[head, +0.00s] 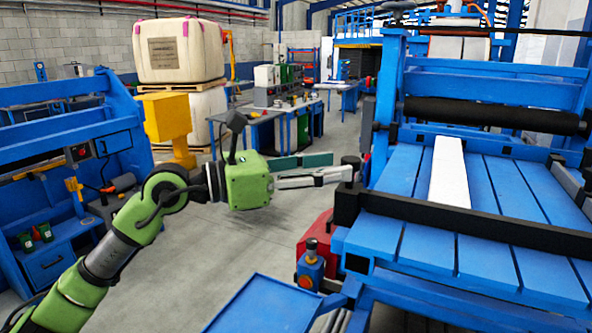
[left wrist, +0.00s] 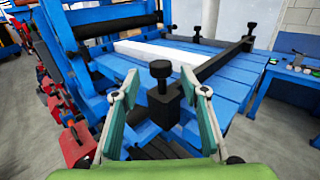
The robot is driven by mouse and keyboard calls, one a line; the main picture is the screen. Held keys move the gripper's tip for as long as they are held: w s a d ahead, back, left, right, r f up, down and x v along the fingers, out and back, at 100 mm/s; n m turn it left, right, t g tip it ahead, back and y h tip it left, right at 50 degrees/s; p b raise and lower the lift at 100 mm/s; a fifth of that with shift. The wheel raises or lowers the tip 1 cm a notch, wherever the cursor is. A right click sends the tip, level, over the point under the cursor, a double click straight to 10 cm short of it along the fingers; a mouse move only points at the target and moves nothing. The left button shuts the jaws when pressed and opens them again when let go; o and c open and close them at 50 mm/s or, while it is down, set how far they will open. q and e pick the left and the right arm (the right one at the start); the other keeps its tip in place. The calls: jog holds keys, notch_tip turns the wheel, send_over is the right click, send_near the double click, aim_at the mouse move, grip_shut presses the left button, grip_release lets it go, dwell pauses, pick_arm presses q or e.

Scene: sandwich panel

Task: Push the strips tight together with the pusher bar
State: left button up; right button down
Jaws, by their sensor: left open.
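The pusher bar (head: 480,227) is a long black bar lying across the front of the blue slotted bed (head: 400,240), with a black knob (head: 350,164) on its left end. A white strip (head: 450,170) lies lengthwise on the bed behind the bar; I cannot make out separate strips. My left gripper (head: 340,166) is open at the bar's left end. In the left wrist view, the bar's end block (left wrist: 165,102) and knob (left wrist: 160,70) show between the open fingers (left wrist: 161,88). I cannot tell whether the fingers touch it. My right gripper is not in view.
A black roller (head: 495,115) spans the blue frame above the bed's far part. A red part and a control button (head: 306,282) sit below the bed's left front corner. A blue workbench (head: 75,165) stands at left. The grey floor between is clear.

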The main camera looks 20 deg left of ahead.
pick_arm(q)
jog(key=v, duration=0.7)
jog(key=shift+s, duration=0.15)
dwell(0.3)
